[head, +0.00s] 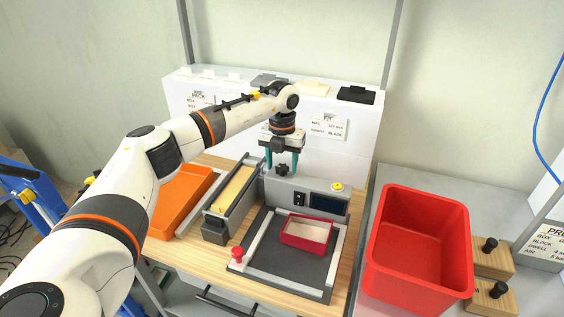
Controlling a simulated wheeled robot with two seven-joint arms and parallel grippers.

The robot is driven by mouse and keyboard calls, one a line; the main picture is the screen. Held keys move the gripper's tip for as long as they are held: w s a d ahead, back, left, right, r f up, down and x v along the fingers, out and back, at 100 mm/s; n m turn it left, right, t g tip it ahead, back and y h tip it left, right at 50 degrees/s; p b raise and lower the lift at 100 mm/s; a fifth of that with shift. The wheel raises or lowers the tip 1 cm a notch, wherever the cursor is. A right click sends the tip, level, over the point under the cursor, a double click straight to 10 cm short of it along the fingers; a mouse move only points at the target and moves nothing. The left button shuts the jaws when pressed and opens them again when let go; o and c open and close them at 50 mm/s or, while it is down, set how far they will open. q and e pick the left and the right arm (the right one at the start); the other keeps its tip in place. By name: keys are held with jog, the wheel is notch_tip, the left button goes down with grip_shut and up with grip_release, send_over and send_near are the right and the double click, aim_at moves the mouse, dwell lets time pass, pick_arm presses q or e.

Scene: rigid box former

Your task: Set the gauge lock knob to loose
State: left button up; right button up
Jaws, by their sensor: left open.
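The rigid box former is a grey unit with a control housing (318,197) at its back and a dark bed at its front. A small black knob (283,170) sits on top of the housing at its left end; it appears to be the gauge lock knob, and its setting is too small to read. My left gripper (282,168) points down over it, open, with one teal finger on each side of the knob. I cannot tell whether the fingers touch it. My right gripper is not in view.
A red-rimmed box (307,233) lies on the bed, with a red knob (237,252) at the frame's front left corner. An orange tray (180,203) and a narrow trough (233,190) stand left. A large red bin (418,265) stands right. A white labelled shelf (345,130) rises behind.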

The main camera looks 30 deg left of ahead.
aim_at(282, 167)
pick_arm(q)
notch_tip(282, 167, up, 12)
jog(key=b, duration=0.2)
jog(key=shift+b, duration=0.35)
dwell(0.3)
